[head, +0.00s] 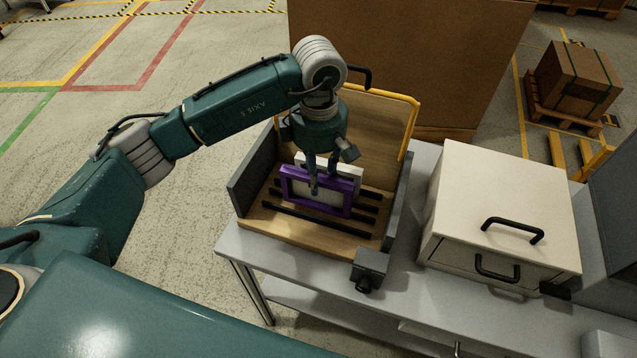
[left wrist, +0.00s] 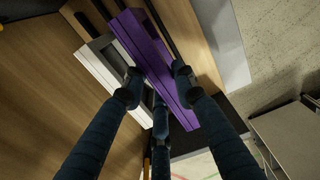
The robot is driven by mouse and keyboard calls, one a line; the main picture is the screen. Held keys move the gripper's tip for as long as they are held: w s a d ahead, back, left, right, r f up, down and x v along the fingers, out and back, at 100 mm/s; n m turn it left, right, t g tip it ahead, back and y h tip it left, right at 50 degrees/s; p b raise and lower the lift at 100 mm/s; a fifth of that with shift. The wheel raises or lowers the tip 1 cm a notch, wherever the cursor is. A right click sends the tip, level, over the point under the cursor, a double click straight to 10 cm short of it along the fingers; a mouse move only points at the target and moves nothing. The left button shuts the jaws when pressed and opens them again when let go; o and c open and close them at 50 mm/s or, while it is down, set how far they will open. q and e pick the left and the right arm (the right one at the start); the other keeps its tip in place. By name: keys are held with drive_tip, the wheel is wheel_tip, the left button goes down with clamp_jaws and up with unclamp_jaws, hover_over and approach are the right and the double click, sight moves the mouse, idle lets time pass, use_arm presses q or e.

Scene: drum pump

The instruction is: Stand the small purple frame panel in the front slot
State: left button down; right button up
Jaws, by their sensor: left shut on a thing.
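The small purple frame panel (head: 331,210) stands roughly upright over the slotted wooden rack (head: 262,222). My left gripper (head: 318,182) comes down from above and is shut on it. In the left wrist view the purple panel (left wrist: 148,50) passes between my left fingers (left wrist: 158,79). A white panel (head: 346,171) stands close behind it, and also shows in the left wrist view (left wrist: 104,68). The front slot (head: 310,220) is a long dark groove in front of the purple panel. I cannot tell whether the panel's lower edge touches the rack. My right gripper is out of view.
The rack has a grey side wall (head: 253,172) and a yellow rail (head: 411,130). A dark block with a knob (head: 370,266) sits at its front right. A cream drawer cabinet (head: 497,215) stands to the right on the grey bench (head: 300,264).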

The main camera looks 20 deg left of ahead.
sight(319, 201)
use_arm(q)
wheel_tip(319, 201, down, 4)
drive_tip(key=shift+r+p, duration=0.25)
drive_tip(key=shift+p, duration=0.1)
drive_tip(key=shift+f, duration=0.2)
drive_tip(key=c, duration=1.4)
unclamp_jaws()
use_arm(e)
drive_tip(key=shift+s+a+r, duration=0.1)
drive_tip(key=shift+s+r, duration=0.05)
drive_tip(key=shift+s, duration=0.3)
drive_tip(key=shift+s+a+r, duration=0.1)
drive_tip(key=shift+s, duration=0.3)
use_arm(q)
drive_tip(key=shift+r, duration=0.2)
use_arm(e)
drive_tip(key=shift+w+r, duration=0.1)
use_arm(q)
wheel_tip(319, 201, up, 11)
drive_tip(key=b, duration=0.3)
drive_tip(key=shift+r, duration=0.5)
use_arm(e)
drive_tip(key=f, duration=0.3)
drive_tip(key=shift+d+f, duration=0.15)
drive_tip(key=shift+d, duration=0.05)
